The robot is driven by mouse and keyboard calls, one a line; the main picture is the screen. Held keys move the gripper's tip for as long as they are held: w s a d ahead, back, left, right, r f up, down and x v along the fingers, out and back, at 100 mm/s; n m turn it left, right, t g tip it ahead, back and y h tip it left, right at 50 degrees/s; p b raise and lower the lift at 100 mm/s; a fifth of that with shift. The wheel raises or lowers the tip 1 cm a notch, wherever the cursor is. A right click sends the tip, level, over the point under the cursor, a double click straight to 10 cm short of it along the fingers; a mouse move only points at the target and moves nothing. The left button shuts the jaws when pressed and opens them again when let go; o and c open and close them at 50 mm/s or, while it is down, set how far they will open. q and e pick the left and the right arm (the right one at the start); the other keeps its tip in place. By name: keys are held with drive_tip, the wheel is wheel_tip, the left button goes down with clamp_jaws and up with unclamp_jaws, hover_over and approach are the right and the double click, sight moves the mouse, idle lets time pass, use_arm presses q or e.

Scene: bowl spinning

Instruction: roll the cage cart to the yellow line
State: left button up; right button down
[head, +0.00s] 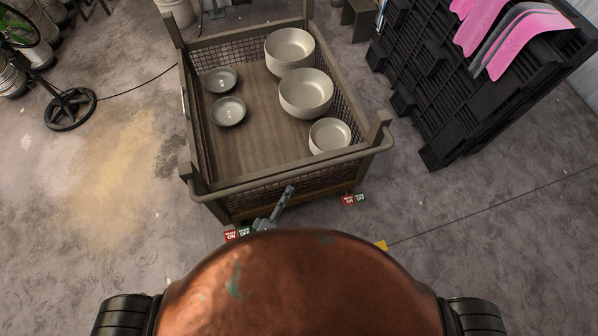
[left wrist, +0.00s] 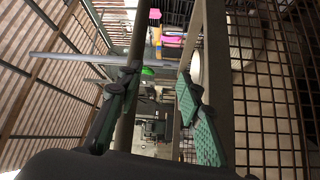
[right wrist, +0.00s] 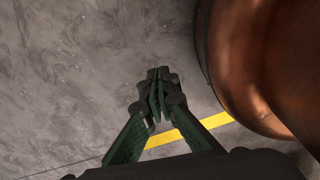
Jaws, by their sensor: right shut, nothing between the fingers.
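The cage cart (head: 282,180) stands ahead of me in the head view, with brown mesh sides, a wooden floor and a rounded front bar. Part of its mesh (left wrist: 280,100) fills the right of the left wrist view. My left gripper (head: 286,195) is at the cart's front bar; in the left wrist view its fingers (left wrist: 158,82) are apart, near two bars, and I cannot tell if one lies between them. My right gripper (right wrist: 157,88) is shut and empty over the floor. The yellow line (right wrist: 190,132) runs behind its fingers; a small piece (head: 380,246) shows in the head view.
The cart holds large pale bowls (head: 306,92) and small grey dishes (head: 228,111). A black rack (head: 440,85) with pink cloths (head: 525,38) stands close on the right. A black round base (head: 71,109) with a cable is at left. Floor left of the cart is mostly open.

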sight(299, 173)
use_arm(q)
drive_tip(key=shift+n+t+h, duration=0.3)
drive_tip(key=shift+n, duration=0.2)
drive_tip(key=w+d+r, duration=0.1)
drive_tip(key=w, duration=0.1)
drive_tip(key=w+d+r, duration=0.3)
drive_tip(key=w, duration=0.2)
drive_tip(key=shift+d+r, duration=0.15)
drive_tip(key=shift+d, duration=0.05)
drive_tip(key=shift+c, duration=0.6)
clamp_jaws()
